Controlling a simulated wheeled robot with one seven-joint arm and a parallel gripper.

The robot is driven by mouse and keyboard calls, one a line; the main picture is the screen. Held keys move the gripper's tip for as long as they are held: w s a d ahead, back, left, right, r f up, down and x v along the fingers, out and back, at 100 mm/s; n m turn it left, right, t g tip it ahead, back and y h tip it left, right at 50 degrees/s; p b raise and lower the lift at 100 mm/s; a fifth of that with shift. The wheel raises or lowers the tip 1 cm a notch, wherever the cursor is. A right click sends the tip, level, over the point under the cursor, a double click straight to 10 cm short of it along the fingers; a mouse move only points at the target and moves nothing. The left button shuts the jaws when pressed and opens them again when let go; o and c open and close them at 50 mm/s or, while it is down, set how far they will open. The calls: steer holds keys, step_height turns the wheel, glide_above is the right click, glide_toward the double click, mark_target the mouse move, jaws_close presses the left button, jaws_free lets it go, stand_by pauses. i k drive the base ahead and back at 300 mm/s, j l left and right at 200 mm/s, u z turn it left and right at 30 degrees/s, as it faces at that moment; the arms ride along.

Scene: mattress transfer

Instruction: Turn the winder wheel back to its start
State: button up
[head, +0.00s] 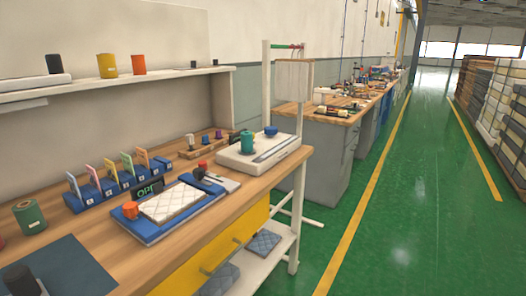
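A white, flat-topped device (258,153) stands at the far right end of the wooden bench. A teal spool (246,142) stands upright on its left part. A round blue knob or wheel (271,131) sits at its back right. This may be the winder, but no label shows. The wheel's turning angle cannot be read at this size. My gripper is not in view.
Blue card holders (88,196) stand behind. A white post frame (300,215) stands at the bench end. Green floor (410,190) is clear on the right.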

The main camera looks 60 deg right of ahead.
mark_target(271, 130)
steer(key=z, duration=1.25)
steer(key=i+l, duration=0.15)
steer(key=i+u, duration=0.05)
steer(key=i, duration=0.05)
